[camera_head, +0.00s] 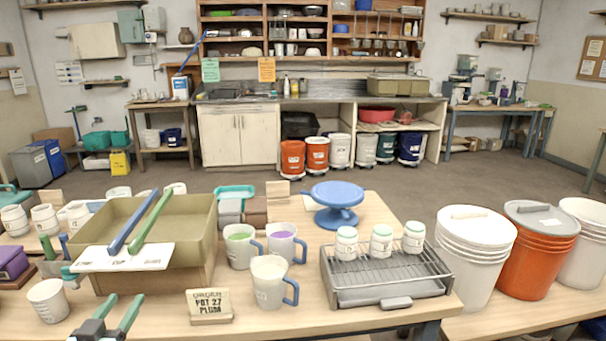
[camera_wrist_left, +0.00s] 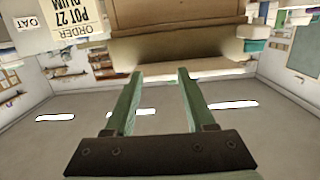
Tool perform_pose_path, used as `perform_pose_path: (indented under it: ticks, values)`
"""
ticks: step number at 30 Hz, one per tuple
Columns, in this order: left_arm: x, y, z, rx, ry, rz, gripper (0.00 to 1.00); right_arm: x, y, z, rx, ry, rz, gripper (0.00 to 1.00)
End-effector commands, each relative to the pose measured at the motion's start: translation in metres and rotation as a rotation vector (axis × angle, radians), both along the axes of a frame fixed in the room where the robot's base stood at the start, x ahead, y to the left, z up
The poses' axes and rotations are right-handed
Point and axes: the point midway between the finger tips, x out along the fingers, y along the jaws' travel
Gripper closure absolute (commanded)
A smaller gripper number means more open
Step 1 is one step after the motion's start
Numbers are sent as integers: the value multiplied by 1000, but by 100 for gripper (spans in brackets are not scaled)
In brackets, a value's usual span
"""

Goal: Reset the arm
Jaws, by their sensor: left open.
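My left gripper (camera_head: 118,308) is at the near left edge of the table, with its two green fingers apart and nothing between them. In the left wrist view my left gripper (camera_wrist_left: 158,78) also shows open and empty, with an upside-down scene behind it. My right gripper is not in view.
An olive tub (camera_head: 190,222) with sticks across it stands behind the gripper. A white cup (camera_head: 48,300) is to its left. Jugs with green (camera_head: 239,248), purple (camera_head: 282,245) and pale contents (camera_head: 268,284) stand mid-table. A rack (camera_head: 385,268) holds three jars. Buckets (camera_head: 538,250) stand at right.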

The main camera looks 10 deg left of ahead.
Motion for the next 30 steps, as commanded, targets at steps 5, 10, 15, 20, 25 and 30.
perform_pose_path:
  ticks: [5, 10, 15, 20, 25, 30]
  values:
    - [-47, -61, -102, -21, 261, -103, 45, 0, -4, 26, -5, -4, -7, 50]
    - [-117, -137, -178, -45, 470, -233, 45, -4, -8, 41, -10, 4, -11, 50]
    - [-177, -202, -214, -71, 593, -342, 45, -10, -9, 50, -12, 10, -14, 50]
    - [-205, -232, -225, -82, 638, -394, 45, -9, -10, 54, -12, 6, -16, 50]
    - [-209, -237, -228, -79, 643, -404, 45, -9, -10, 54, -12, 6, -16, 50]
    - [-208, -236, -228, -79, 643, -404, 45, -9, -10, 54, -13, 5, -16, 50]
